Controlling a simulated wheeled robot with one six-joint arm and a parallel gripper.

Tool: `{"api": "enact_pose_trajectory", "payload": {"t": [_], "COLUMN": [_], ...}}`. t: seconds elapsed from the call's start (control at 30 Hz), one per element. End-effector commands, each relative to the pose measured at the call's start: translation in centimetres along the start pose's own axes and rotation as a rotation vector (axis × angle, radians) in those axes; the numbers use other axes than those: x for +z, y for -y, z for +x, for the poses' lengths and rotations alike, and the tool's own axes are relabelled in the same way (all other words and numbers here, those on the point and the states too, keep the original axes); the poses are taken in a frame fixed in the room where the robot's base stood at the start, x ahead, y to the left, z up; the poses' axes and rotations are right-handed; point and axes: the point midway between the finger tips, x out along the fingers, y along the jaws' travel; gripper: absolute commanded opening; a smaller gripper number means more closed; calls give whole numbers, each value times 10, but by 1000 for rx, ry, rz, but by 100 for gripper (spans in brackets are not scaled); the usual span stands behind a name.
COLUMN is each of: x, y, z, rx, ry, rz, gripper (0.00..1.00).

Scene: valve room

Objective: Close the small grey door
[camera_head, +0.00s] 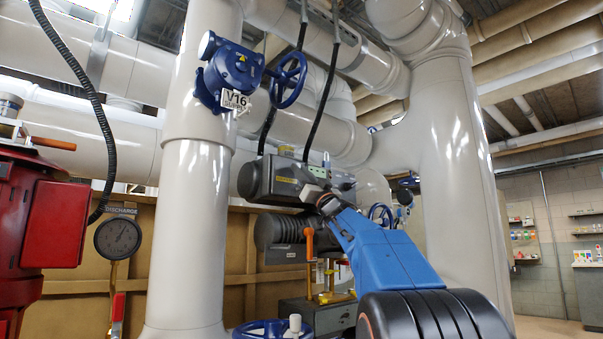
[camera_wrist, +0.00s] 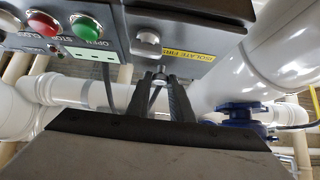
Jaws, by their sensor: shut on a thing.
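My gripper (camera_head: 322,198) reaches the dark grey actuator box (camera_head: 285,180) on the pipework. In the wrist view my gripper (camera_wrist: 158,80) has its dark fingers close together, shut on a small pale-tipped piece that looks like a handle, just below the box. Most of that piece is hidden between the fingers. Above them is a dark grey panel with a grey knob (camera_wrist: 148,40) and a yellow "ISOLATE FIRST" label (camera_wrist: 184,54). I cannot make out the small grey door's full outline or how far it stands open.
Green (camera_wrist: 86,27) and red (camera_wrist: 43,24) buttons sit left of the knob. A blue valve (camera_head: 232,75) marked V16 is above left. A thick pale pipe (camera_head: 450,170) stands right of my arm. An orange-handled lever (camera_head: 309,242) rises close below my gripper.

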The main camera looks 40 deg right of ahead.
Motion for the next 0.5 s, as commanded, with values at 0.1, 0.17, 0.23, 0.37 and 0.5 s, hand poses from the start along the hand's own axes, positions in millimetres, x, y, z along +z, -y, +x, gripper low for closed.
{"api": "enact_pose_trajectory", "payload": {"t": [0.1,0.17,0.23,0.37,0.5], "x": [-2,-2,-2,-2,-2], "y": [0,0,0,0,0], "z": [1,2,2,2,2], "rx": [-6,-8,-8,-8,-8], "ry": [-3,-3,-3,-4,-4], "rz": [6,7,8,8,8], "gripper": [0,0,0,0,22]}}
